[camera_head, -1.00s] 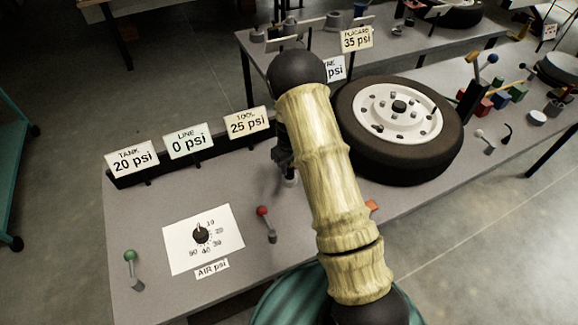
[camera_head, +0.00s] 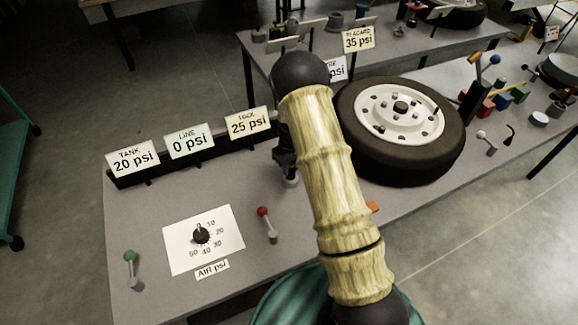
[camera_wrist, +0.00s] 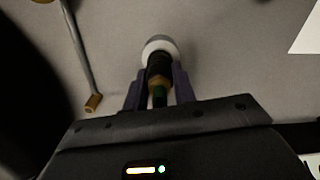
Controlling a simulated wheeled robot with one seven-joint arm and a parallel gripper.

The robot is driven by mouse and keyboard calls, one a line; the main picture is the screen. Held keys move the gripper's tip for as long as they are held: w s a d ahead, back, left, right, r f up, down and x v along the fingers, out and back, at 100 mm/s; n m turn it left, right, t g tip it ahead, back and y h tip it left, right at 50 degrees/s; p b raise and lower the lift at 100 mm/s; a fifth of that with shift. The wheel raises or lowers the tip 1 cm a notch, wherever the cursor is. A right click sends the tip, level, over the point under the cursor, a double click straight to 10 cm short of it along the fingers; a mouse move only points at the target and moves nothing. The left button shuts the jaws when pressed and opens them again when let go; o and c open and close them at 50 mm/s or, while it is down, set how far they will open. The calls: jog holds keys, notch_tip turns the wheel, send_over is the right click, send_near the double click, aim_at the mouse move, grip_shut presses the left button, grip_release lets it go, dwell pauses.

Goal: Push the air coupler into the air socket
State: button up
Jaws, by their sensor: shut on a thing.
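In the wrist view, my gripper (camera_wrist: 158,85) is shut on the air coupler (camera_wrist: 159,68), a dark cylinder with a brass band and a green part between the fingers. Its far end meets or overlaps a round pale grey-white piece (camera_wrist: 160,45), which looks like the air socket on the bench. I cannot tell how deep the coupler sits in it. In the head view, my gripper (camera_head: 287,162) is partly hidden behind my wooden-looking arm, low over the bench, and the coupler cannot be made out.
The grey bench (camera_head: 140,205) holds a dial card (camera_head: 185,250), a red-knobbed lever (camera_head: 267,225), a green-knobbed lever (camera_head: 131,265) and a wheel (camera_head: 400,125). Signs read tank 20, line 0 and tool 25 psi. A grey rod with a brass end (camera_wrist: 80,55) lies left of the coupler.

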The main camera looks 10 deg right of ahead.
jog(key=shift+f, duration=0.3)
jog(key=o, duration=1)
notch_tip(320, 180, up, 17)
jog(key=b, duration=0.3)
jog(key=shift+r, duration=0.2)
jog(key=s+r+m+t, duration=0.2)
jog(key=s+m, duration=0.2)
jog(key=s, duration=1.9)
jog(key=shift+s+a+r+t, duration=0.2)
jog(key=shift+s+a+t, duration=0.05)
jog(key=shift+a+t, duration=0.05)
